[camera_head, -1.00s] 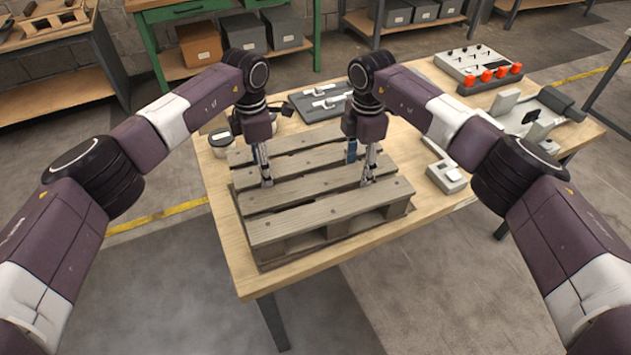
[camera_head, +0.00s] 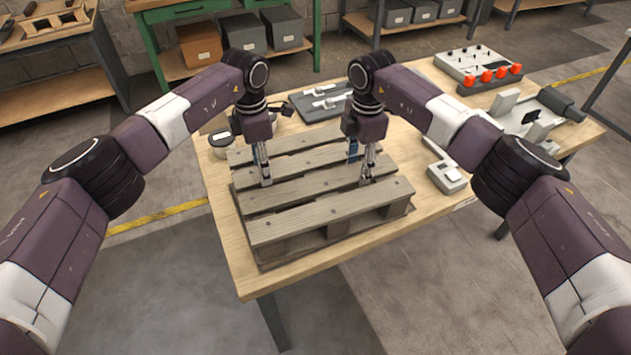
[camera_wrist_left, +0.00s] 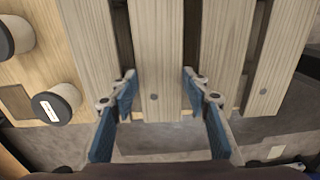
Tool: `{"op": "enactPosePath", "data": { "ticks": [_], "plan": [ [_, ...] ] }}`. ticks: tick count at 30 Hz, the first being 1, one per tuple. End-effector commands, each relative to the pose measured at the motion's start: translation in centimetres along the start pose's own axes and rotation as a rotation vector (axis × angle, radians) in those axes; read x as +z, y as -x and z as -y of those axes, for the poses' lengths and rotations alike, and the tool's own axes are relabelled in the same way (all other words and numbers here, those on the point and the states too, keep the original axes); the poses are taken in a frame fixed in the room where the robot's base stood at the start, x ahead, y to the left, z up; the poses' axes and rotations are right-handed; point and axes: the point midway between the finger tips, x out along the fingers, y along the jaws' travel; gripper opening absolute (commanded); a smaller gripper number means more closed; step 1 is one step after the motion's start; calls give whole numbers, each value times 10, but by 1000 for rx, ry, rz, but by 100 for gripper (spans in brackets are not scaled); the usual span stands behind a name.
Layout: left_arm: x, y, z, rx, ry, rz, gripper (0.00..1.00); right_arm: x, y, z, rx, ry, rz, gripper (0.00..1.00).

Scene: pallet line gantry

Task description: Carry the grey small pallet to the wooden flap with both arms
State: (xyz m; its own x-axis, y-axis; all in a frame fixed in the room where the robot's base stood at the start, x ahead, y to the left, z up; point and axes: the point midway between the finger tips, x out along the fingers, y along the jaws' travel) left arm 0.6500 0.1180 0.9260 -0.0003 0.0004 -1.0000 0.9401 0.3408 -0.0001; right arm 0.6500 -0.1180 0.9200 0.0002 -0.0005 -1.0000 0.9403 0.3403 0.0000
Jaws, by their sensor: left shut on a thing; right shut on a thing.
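The grey small pallet (camera_head: 325,214) lies on the wooden workbench, its slats running from left to right. It also shows in the left wrist view (camera_wrist_left: 162,45). My left gripper (camera_head: 264,178) points down at the left part of the pallet and is shut on a slat. In the left wrist view my left gripper (camera_wrist_left: 158,98) has its blue-padded fingers on either side of that slat. My right gripper (camera_head: 366,174) points down at the right part of the pallet and is shut on it, its fingertips partly hidden. I cannot make out the wooden flap.
The workbench (camera_head: 228,240) also bears jars (camera_head: 221,144) behind the pallet on the left, a dark tray (camera_head: 318,104) behind it, a grey device (camera_head: 446,177) close on its right, and a panel with red knobs (camera_head: 478,68) farther right. Open floor lies in front.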

Motion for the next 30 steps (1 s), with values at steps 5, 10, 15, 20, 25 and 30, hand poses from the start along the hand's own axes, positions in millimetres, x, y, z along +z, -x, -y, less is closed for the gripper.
{"op": "enactPosePath", "data": {
  "ticks": [5,10,15,20,25,30],
  "plan": [
    [1,4,0,0,-1,2,0,0,4,-1,3,0,-1,0],
    [1,13,0,0,-1,2,0,0,14,-1,3,0,-1,0],
    [1,28,0,0,-1,2,0,0,28,-1,3,0,-1,0],
    [1,41,0,0,-1,2,0,0,42,-1,3,0,-1,0],
    [1,50,0,0,-1,2,0,0,51,-1,3,0,-1,0],
    [1,52,0,0,-1,2,0,0,52,-1,3,0,-1,0]
  ]
}}
